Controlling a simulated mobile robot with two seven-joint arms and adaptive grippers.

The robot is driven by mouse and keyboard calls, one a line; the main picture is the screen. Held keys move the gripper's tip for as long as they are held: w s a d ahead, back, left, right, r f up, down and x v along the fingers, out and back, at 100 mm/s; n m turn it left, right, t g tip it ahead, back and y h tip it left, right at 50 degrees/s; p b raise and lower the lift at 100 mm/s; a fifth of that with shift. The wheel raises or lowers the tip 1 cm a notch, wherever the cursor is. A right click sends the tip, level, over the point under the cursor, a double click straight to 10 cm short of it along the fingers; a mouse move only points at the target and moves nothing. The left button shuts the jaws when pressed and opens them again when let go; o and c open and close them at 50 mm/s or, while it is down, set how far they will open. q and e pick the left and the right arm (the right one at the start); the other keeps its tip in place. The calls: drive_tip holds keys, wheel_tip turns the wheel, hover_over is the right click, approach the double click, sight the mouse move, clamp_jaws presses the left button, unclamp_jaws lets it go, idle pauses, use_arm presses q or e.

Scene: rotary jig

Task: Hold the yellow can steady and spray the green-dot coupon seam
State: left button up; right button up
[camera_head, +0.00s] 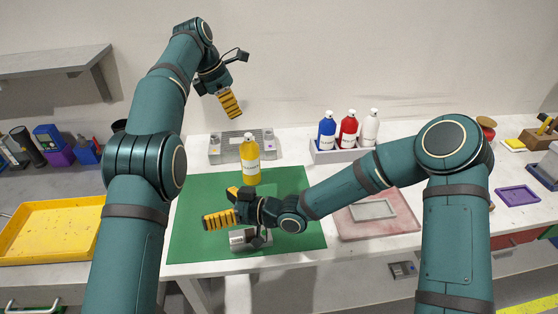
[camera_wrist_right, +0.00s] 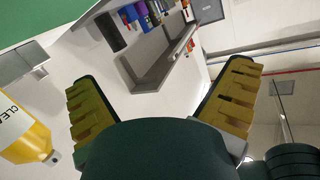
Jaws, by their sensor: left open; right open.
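The yellow can (camera_head: 250,163) stands upright on the green mat (camera_head: 295,182); it also shows at the left edge of the right wrist view (camera_wrist_right: 25,132), outside the fingers. My right gripper (camera_head: 219,207) is open and empty above the mat, in front of and left of the can. Its spread fingers show in the right wrist view (camera_wrist_right: 162,80). My left gripper (camera_head: 229,104) is raised, open and empty, above and behind the can. A silver metal piece (camera_head: 240,239) on the mat is partly hidden under my right gripper. I cannot make out a green-dot coupon or its seam.
A grey fixture (camera_head: 226,150) stands behind the can. Blue, red and white bottles (camera_head: 348,130) stand in a holder at the back. A pinkish board with a grey plate (camera_head: 373,210) lies to the right, a yellow tray (camera_head: 50,207) to the left. The mat's right part is clear.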

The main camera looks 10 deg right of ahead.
sight(246, 153)
drive_tip(key=w+d+r+m+t+h, duration=0.1)
drive_tip(key=w+d+t+h, duration=0.1)
drive_tip(key=w+d, duration=0.5)
drive_tip(key=w+d+r+m+t+h, duration=0.1)
drive_tip(key=w+d+r+t+h, duration=0.3)
drive_tip(key=d, duration=0.6)
drive_tip(key=shift+g+y, duration=0.6)
drive_tip(key=shift+g, duration=0.1)
drive_tip(key=x, duration=0.5)
drive_tip(key=f+x, duration=0.1)
drive_tip(key=x, duration=0.9)
drive_tip(key=shift+d+f, duration=0.35)
drive_tip(key=shift+f, duration=0.05)
drive_tip(key=c, duration=1.5)
use_arm(q)
clamp_jaws()
